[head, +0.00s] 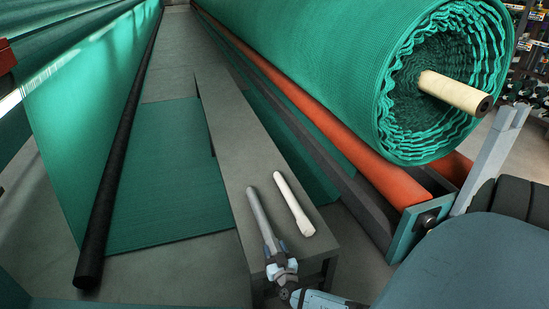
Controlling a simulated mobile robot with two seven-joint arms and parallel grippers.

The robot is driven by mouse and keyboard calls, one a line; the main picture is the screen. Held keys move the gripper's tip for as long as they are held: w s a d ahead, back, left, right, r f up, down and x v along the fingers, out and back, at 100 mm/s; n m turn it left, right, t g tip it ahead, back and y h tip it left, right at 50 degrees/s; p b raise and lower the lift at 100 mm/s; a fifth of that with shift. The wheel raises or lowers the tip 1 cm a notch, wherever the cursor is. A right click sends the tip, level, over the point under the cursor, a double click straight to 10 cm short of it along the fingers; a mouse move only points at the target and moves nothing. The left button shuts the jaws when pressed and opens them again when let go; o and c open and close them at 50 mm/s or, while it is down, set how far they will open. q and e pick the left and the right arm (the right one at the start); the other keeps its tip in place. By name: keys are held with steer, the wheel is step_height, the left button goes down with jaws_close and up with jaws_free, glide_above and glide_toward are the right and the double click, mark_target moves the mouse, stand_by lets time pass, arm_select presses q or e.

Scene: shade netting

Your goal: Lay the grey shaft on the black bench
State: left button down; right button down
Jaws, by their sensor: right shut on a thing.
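The grey shaft (259,214) is a short rod held at its near end by my right gripper (276,255), which is shut on it. The shaft points away from me, over the left side of the near end of the long dark bench (222,130). I cannot tell whether it touches the bench top or is slightly above it. My right gripper is at the bench's near edge. My left gripper is not in view.
A cream rod (293,203) lies on the bench just right of the grey shaft. A big green netting roll (340,60) and an orange roller (340,140) run along the right. A black bar (112,170) edges the netting at left. The bench beyond the rods is clear.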

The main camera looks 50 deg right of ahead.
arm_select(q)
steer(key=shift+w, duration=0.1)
arm_select(e)
steer(key=shift+f, duration=0.1)
steer(key=shift+c, duration=2.1)
jaws_free()
steer(key=shift+s+f, duration=0.1)
steer(key=shift+f, duration=0.05)
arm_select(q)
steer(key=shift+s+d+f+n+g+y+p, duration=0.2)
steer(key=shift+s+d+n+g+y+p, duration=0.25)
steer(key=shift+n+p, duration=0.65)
arm_select(e)
steer(key=r+v, duration=0.1)
steer(key=v, duration=1.2)
steer(key=shift+s+f, duration=0.3)
steer(key=shift+f, duration=0.1)
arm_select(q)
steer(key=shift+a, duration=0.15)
arm_select(e)
steer(key=shift+a, duration=0.15)
